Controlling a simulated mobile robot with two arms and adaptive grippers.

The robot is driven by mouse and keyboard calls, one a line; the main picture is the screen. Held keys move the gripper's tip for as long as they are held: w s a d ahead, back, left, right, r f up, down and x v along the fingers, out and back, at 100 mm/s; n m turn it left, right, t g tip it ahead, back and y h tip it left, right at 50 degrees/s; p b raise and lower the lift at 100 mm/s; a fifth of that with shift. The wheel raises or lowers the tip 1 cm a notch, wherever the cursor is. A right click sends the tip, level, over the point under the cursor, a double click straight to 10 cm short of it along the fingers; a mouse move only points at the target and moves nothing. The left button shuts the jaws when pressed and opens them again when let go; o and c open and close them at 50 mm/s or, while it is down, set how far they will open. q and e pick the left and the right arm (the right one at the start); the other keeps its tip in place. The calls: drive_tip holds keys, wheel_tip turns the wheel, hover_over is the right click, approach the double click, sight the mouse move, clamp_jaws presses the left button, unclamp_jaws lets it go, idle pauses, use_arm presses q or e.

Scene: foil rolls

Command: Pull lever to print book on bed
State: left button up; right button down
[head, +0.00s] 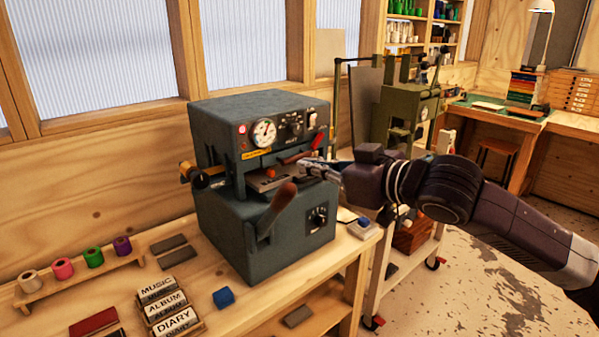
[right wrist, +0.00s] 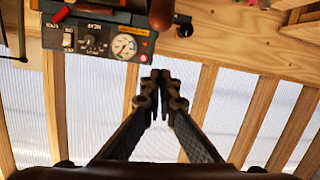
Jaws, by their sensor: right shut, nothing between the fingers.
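The dark blue-grey foil press (head: 262,185) stands on the wooden bench. Its lever has a brown handle (head: 283,198) at the lower front, slanting upward. The press bed (head: 265,185) is a flat plate in the opening; whether a book lies on it I cannot tell. My right gripper (head: 308,165) is shut and empty, at the right front of the opening, above and right of the lever handle, apart from it. In the right wrist view the gripper (right wrist: 161,77) shows with its fingertips together; the press's dial panel (right wrist: 95,40) is behind, upside down. My left gripper is not in view.
Foil rolls (head: 93,257) stand on a rack at the left. Label blocks (head: 168,306), a blue block (head: 223,298) and a dark red book (head: 94,321) lie on the bench. A green machine (head: 405,112) on a cart stands behind my right arm. Floor at the right is clear.

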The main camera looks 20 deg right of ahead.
drive_tip(key=p, duration=0.3)
hover_over(289, 187)
drive_tip(key=w+a, duration=0.1)
drive_tip(key=shift+w+f, duration=0.2)
drive_tip(key=shift+f, duration=0.55)
drive_tip(key=f, duration=0.3)
drive_tip(key=shift+s+d, duration=0.3)
drive_tip(key=shift+s, duration=0.05)
drive_tip(key=shift+s+d+f, duration=0.25)
drive_tip(key=shift+s+f, duration=0.05)
drive_tip(key=shift+s, duration=0.05)
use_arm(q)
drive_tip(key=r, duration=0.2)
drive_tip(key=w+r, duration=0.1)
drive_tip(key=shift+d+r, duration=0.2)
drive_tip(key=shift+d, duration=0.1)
use_arm(e)
drive_tip(key=shift+f, duration=0.15)
drive_tip(key=shift+a, duration=0.1)
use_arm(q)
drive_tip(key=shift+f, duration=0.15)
use_arm(e)
drive_tip(key=shift+f, duration=0.1)
